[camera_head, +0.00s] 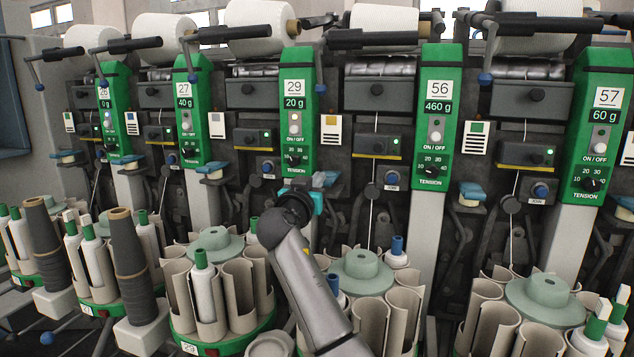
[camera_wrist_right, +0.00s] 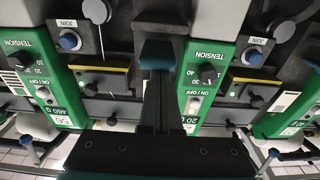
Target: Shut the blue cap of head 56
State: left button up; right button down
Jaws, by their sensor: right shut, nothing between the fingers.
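The green panel of head 56 (camera_head: 433,115) stands right of centre, and it also shows upside down in the right wrist view (camera_wrist_right: 60,108). A blue cap (camera_head: 471,191) sits low on the right of this panel. Another blue cap (camera_head: 325,178) sits between the panels of heads 29 and 56, close to the 29 panel; it shows in the wrist view (camera_wrist_right: 158,52). I cannot tell for sure which cap belongs to head 56. My right gripper (camera_head: 312,197) is shut and empty, just below the cap beside panel 29. My left gripper is out of view.
The green panels of heads 29 (camera_head: 294,110) and 57 (camera_head: 602,115) flank head 56. Round tube magazines (camera_head: 362,266) stand in front, below the panels. Dark cones (camera_head: 130,255) stand at the left. White yarn packages (camera_head: 250,30) lie along the top.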

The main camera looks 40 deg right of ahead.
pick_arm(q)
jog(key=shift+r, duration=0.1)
pick_arm(e)
jog(key=shift+a+f, duration=0.2)
jog(key=shift+f, duration=0.85)
pick_arm(q)
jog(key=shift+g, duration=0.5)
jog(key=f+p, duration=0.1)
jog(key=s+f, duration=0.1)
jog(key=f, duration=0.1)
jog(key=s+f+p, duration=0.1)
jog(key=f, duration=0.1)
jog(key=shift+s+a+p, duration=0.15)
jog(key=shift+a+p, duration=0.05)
jog(key=shift+p, duration=0.15)
pick_arm(e)
jog(key=r+v, duration=0.1)
jog(key=v, duration=1.3)
jog(key=shift+s+a+r, duration=0.25)
jog(key=shift+a+r, duration=0.15)
jog(key=shift+r, duration=0.05)
